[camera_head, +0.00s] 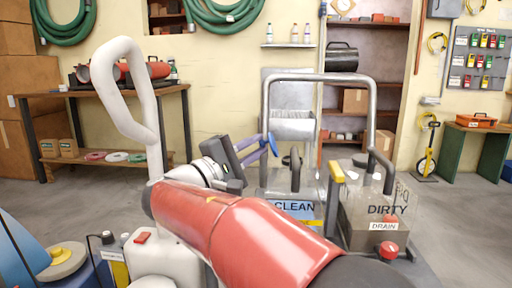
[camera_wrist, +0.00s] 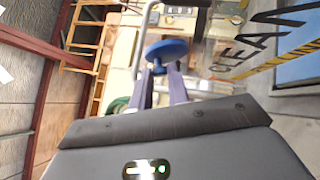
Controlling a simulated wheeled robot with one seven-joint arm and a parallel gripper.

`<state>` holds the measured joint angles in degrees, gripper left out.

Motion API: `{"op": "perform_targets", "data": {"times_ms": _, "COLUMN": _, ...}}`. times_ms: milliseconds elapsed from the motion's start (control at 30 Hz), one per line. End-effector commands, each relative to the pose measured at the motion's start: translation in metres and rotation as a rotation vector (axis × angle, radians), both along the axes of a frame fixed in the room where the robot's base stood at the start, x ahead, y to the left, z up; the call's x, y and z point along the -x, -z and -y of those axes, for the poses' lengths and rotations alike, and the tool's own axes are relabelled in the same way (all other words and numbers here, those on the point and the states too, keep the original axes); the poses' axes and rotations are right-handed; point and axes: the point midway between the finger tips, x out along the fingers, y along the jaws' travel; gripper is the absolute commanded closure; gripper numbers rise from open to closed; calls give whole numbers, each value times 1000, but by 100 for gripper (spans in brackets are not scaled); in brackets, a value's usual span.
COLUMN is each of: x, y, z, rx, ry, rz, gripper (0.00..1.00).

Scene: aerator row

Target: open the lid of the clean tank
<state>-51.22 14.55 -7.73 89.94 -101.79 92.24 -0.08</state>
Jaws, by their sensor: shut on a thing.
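The clean tank (camera_head: 288,184) is a clear-walled box with a blue CLEAN label, at the middle of the head view. Its lettering shows sideways in the wrist view (camera_wrist: 265,45). My gripper (camera_head: 264,143) has purple fingers and reaches in from the left, above the tank's left side. It is shut on the short stem of a round blue piece (camera_head: 273,144). In the wrist view the blue disc (camera_wrist: 167,47) lies just beyond the fingertips (camera_wrist: 159,75). I cannot tell whether this piece is the lid or is fixed to it. My arm hides part of the tank's front.
A grey tubular rail (camera_head: 266,102) arches over the tanks, close to my gripper. The dirty tank (camera_head: 376,222) with a red DRAIN knob (camera_head: 388,249) stands to the right. A dark ring handle (camera_head: 294,165) stands right of the blue piece. A workbench (camera_head: 120,91) is behind left.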

Motion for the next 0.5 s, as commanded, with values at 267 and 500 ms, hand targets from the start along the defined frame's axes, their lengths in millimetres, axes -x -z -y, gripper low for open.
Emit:
{"op": "perform_targets", "data": {"times_ms": 267, "x": 0, "y": 4, "z": -2, "rx": 64, "ry": -1, "rz": -4, "gripper": 100}}
{"op": "perform_targets", "data": {"times_ms": 500, "x": 0, "y": 4, "z": -2, "rx": 71, "ry": -1, "rz": -4, "gripper": 100}}
